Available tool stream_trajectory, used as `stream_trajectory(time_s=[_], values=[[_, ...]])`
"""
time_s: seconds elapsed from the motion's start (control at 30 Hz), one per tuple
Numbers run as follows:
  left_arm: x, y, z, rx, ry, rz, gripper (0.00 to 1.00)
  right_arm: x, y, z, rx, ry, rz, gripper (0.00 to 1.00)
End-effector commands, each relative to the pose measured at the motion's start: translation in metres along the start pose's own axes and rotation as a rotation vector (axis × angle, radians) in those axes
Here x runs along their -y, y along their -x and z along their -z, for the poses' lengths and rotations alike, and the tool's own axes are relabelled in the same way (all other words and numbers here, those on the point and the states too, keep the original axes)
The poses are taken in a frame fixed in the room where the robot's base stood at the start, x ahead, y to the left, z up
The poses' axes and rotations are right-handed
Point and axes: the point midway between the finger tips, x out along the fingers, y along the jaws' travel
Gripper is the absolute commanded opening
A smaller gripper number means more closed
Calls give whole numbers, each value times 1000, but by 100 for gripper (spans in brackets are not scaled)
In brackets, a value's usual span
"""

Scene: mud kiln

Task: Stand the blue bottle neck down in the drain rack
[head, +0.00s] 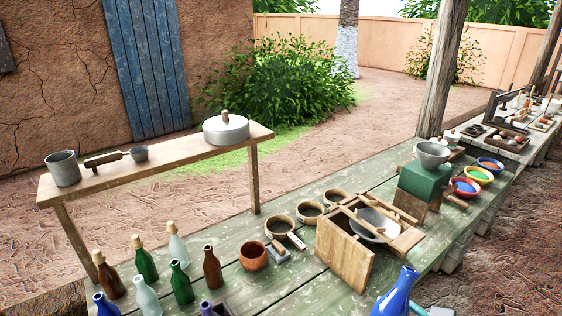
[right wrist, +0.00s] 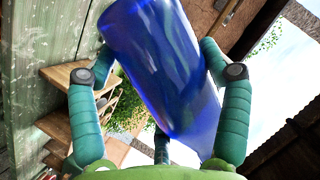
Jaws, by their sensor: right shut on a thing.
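A blue bottle (head: 396,296) shows at the bottom of the head view, neck up and slightly tilted, its lower part cut off by the frame edge. In the right wrist view my right gripper (right wrist: 157,54) is shut on this blue bottle (right wrist: 165,85), with a teal finger on each side. Another blue bottle (head: 105,304) stands at the lower left among other bottles. A dark blue bottle top (head: 206,307) shows beside a dark box edge (head: 224,309) at the bottom. I cannot tell for certain which thing is the drain rack. My left gripper is out of view.
Brown, green and pale bottles stand at the left of the green bench (head: 305,277). A wooden frame (head: 345,256) with a grey bowl (head: 374,222) stands mid-bench, near a clay pot (head: 253,257) and round sieves. A green block (head: 424,180) carries another bowl (head: 432,154). A post (head: 440,75) rises behind.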

Motion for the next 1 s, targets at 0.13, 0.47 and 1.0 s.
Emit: stream_trajectory(time_s=[0.13, 0.47, 1.0], values=[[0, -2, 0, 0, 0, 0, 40, 0, 0, -1, -1, -227, 1, 38], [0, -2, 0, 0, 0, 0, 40, 0, 0, 0, 0, -747, 1, 38], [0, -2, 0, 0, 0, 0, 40, 0, 0, 0, 0, -987, 1, 38]])
